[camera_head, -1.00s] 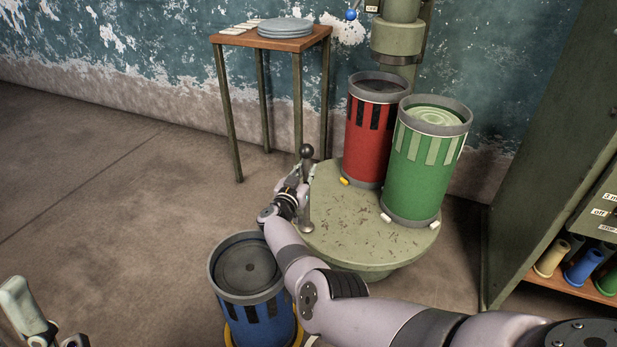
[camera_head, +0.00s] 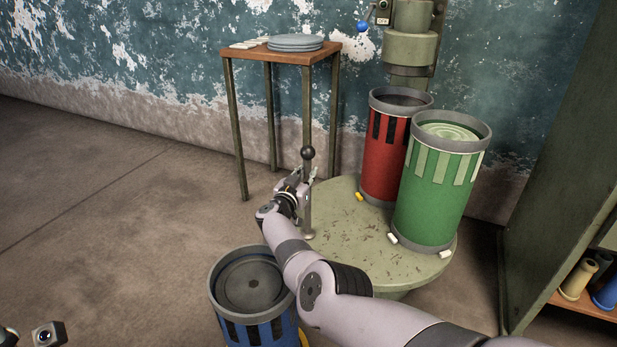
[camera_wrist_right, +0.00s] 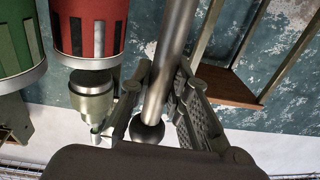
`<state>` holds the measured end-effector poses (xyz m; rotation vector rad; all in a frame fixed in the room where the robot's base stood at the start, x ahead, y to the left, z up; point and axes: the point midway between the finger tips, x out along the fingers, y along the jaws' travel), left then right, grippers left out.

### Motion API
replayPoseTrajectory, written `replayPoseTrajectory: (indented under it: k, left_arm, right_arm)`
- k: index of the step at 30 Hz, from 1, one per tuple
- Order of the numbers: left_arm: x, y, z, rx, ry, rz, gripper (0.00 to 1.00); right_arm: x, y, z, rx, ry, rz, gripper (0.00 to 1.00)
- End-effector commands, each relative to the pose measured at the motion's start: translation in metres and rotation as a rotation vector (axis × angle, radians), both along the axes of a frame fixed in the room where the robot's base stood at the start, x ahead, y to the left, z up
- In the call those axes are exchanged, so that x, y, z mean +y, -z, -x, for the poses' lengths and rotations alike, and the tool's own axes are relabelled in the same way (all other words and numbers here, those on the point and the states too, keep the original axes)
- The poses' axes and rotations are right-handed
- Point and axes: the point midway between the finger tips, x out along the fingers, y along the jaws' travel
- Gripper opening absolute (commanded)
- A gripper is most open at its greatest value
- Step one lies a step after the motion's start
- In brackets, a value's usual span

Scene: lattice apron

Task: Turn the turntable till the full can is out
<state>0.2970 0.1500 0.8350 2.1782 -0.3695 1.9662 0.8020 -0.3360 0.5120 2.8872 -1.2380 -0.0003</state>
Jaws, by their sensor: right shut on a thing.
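The turntable (camera_head: 345,240) is a worn pale-green round plate. Near its back stands a red can (camera_head: 384,165) with a dark top. On its right stands a green can (camera_head: 432,200), filled close to the rim with pale green. An upright metal handle (camera_head: 307,215) with a black ball knob rises at the turntable's left edge. My right gripper (camera_head: 303,185) is shut on this handle below the knob. In the right wrist view the handle (camera_wrist_right: 170,60) runs between the fingers. Only bits of my left gripper (camera_head: 30,335) show at the lower left corner; its opening is unclear.
A blue can (camera_head: 252,285) stands in front, close under my right arm. A green machine column (camera_head: 410,50) with a blue-knobbed lever rises behind the red can. A small table (camera_head: 265,53) with grey plates stands at the back. A cabinet (camera_head: 560,180) bounds the right; the left floor is clear.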

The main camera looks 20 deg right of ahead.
Motion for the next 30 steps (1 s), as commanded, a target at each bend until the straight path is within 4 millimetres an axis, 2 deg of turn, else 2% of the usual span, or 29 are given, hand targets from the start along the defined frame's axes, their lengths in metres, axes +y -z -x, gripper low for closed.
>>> replayPoseTrajectory:
  k: [13, 14, 18, 23, 30]
  left_arm:
    - [-0.0003, -0.0014, -0.0002, -0.004, 0.0, -0.001, 0.4]
    - [-0.0003, -0.0014, -0.0003, -0.004, 0.0, -0.001, 0.4]
    - [-0.0003, -0.0015, 0.0, -0.005, 0.0, 0.0, 0.4]
    - [-0.0002, -0.0014, 0.0, -0.005, 0.0, 0.0, 0.4]
    - [-0.0001, -0.0011, 0.0, -0.005, 0.0, 0.0, 0.4]
  right_arm:
    - [-0.0003, -0.0071, -0.0046, -0.008, -0.009, 0.002, 0.0]
    - [-0.0004, -0.0074, -0.0047, -0.008, -0.009, 0.003, 0.18]
    - [-0.0005, -0.0066, -0.0041, -0.007, -0.008, 0.003, 0.27]
    - [-0.0004, -0.0046, -0.0032, -0.006, -0.006, 0.002, 0.38]
    - [-0.0005, -0.0032, -0.0025, -0.004, -0.004, 0.001, 0.38]
